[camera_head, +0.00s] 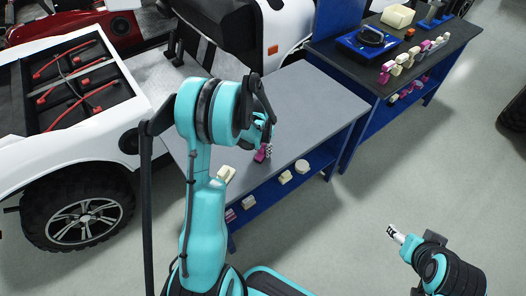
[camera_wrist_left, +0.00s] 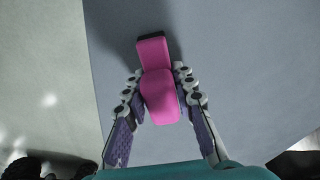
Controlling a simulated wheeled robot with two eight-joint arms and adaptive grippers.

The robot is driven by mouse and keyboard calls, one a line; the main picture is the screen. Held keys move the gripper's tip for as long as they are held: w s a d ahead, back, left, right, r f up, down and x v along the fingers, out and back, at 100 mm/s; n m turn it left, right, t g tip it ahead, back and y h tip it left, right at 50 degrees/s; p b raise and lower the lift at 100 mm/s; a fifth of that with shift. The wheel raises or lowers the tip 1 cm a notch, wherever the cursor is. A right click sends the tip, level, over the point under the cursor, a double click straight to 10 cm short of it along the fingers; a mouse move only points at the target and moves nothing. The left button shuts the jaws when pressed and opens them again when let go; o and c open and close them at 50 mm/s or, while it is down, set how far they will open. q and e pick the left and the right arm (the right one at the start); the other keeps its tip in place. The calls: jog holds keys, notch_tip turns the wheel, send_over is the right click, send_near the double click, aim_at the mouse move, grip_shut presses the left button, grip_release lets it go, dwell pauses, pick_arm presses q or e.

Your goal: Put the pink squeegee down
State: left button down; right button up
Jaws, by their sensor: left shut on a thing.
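The pink squeegee (camera_wrist_left: 160,92) is between the two fingers of my left gripper (camera_wrist_left: 158,98) in the left wrist view, with a dark edge at its far end. My left gripper (camera_head: 266,146) is shut on it. In the head view the squeegee (camera_head: 260,156) shows only as a small pink patch over the grey table top (camera_head: 310,110), near its front edge, partly hidden by my left arm. I cannot tell whether it touches the table. My right gripper (camera_head: 396,234) is at the lower right over the floor, away from the table; its finger opening is too small to judge.
Cream items (camera_head: 285,177) lie on the blue shelf below. A second table (camera_head: 405,75) at the back right holds a blue device (camera_head: 368,42) and several pink and cream items. A white vehicle (camera_head: 70,110) stands at the left.

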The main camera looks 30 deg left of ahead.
pick_arm(q)
jog(key=shift+r, duration=0.1)
jog(key=c, duration=1.3)
grip_release()
jog(key=shift+f, duration=0.2)
jog(key=shift+o, duration=0.2)
